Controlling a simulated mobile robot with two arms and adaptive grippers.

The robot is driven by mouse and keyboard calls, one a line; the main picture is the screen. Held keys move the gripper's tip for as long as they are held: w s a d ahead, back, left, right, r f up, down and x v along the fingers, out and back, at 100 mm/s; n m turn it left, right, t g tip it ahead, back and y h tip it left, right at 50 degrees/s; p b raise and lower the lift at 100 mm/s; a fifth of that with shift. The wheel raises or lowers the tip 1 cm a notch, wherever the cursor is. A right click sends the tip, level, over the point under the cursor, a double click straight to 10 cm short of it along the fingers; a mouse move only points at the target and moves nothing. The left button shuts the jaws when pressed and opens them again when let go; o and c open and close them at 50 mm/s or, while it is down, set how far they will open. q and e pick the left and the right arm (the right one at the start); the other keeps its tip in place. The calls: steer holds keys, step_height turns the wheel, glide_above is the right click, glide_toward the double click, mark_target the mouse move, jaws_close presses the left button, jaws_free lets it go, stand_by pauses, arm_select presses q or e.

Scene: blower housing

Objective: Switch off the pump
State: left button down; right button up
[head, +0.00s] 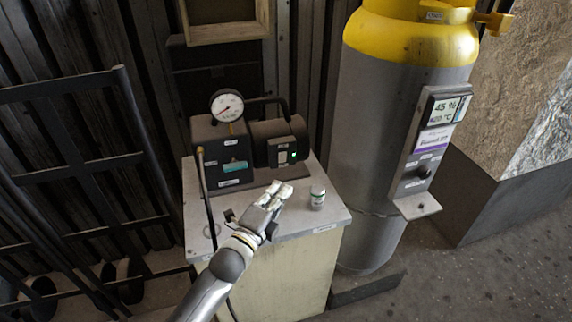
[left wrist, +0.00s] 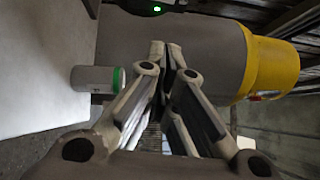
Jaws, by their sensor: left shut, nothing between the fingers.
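The pump (head: 250,150) is a dark machine with a round dial gauge on top, standing on a pale cabinet. A small panel on its right part has a green light (head: 293,155), lit. The green light also shows at the top edge of the left wrist view (left wrist: 171,9). My left gripper (head: 279,192) is shut and empty, over the cabinet top in front of the pump, apart from the panel. Its closed fingers (left wrist: 169,62) fill the middle of the left wrist view. The switch itself is too small to make out. My right gripper is in neither view.
A small white jar (head: 317,197) with a green band stands on the cabinet top (head: 330,212), right of my gripper. A tall grey tank (head: 375,140) with a yellow top and a display panel (head: 436,125) stands at the right. A dark metal rack (head: 75,165) stands left.

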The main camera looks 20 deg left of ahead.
mark_target(286, 161)
arm_select(q)
steer(key=w, duration=0.6)
steer(key=w+a+r, duration=0.1)
steer(key=w, duration=0.2)
steer(key=shift+w+p, duration=0.15)
steer(key=shift+p, duration=0.2)
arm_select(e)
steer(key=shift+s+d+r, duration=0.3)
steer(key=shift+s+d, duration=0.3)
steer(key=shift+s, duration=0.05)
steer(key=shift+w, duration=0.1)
arm_select(q)
steer(key=shift+w+a+r+n+g+p, duration=0.15)
steer(key=shift+w+r+n+g+p, duration=0.3)
steer(key=shift+p, duration=0.75)
steer(key=shift+s+f+b, duration=0.2)
steer(key=shift+s+b, duration=0.05)
steer(key=shift+b, duration=0.1)
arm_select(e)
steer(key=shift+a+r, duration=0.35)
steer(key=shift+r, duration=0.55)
